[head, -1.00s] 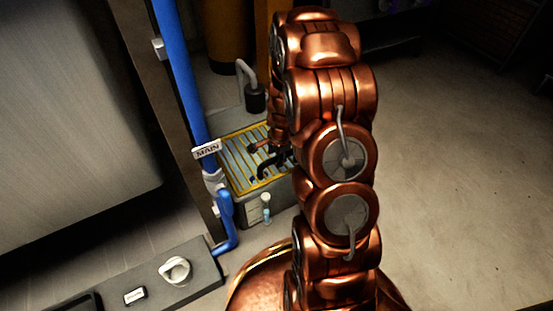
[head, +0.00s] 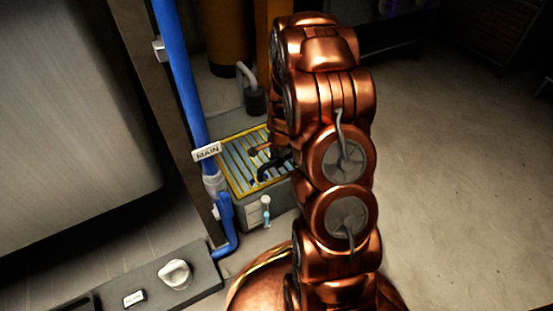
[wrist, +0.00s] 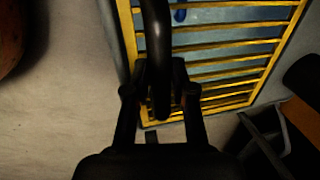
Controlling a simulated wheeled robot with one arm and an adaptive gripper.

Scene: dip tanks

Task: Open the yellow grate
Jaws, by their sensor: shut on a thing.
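The yellow grate (head: 241,163) lies over the top of a low grey tank (head: 283,203), left of my arm in the head view. Its yellow bars fill the upper right of the wrist view (wrist: 232,43). My gripper (wrist: 160,75) is over the grate's near left part, its dark fingers on either side of a dark curved bar (wrist: 154,30). The fingers are shut on this bar. Where the bar joins the grate is hidden. In the head view my gripper (head: 264,163) is small and dark above the grate, and my arm covers the grate's right side.
A blue pipe (head: 183,80) with a MAIN sign (head: 207,152) stands close left of the tank. A black fitting with a grey pipe (head: 254,100) is behind it. A grey ledge with a white knob (head: 174,274) is at lower left. The floor at right is clear.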

